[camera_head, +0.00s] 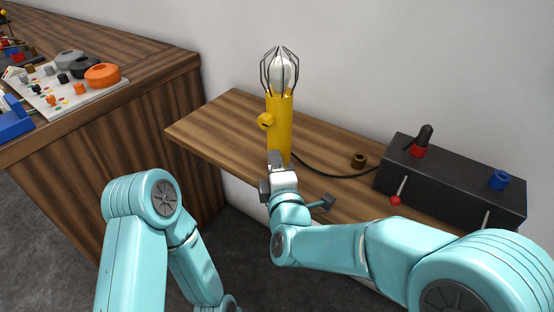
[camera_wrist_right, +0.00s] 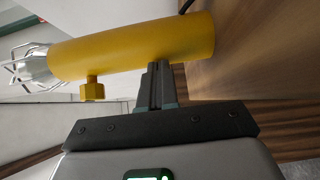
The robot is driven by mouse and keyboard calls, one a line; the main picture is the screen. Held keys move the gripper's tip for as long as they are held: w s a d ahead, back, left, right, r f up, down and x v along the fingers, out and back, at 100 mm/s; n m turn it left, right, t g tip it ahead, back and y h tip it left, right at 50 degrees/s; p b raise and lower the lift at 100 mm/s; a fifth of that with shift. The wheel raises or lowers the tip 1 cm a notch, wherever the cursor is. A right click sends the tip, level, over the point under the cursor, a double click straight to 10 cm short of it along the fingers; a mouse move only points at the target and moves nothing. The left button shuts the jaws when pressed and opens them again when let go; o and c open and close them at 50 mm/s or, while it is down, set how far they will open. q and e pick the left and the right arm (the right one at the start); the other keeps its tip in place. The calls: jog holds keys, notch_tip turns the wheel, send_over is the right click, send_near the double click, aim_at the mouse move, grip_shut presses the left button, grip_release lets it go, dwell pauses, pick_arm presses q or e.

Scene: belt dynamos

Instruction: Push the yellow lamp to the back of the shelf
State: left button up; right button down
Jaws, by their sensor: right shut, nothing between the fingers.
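My right gripper (camera_head: 275,160) is shut and empty, in front of the lamp's lower body. In the right wrist view the shut fingertips (camera_wrist_right: 158,66) meet the edge of the yellow lamp (camera_wrist_right: 140,48) near its base; I cannot tell whether they touch. The gripper hides part of the lamp's foot. My left arm shows at lower left, but its gripper is out of frame.
A black box (camera_head: 450,185) with a red-based switch and a blue knob stands right of the lamp, joined to a black cable (camera_head: 325,172). A small brown ring (camera_head: 358,160) lies between. A workbench (camera_head: 110,130) with loose parts is at left. The shelf's left end is clear.

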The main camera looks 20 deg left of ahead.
jog(key=shift+s, duration=0.15)
jog(key=w+d, duration=0.1)
jog(key=w, duration=0.3)
jog(key=w+d+b, duration=0.1)
jog(key=w, duration=0.3)
jog(key=w+d, duration=0.2)
jog(key=w, duration=0.2)
jog(key=shift+d, duration=0.1)
jog(key=shift+s, duration=0.15)
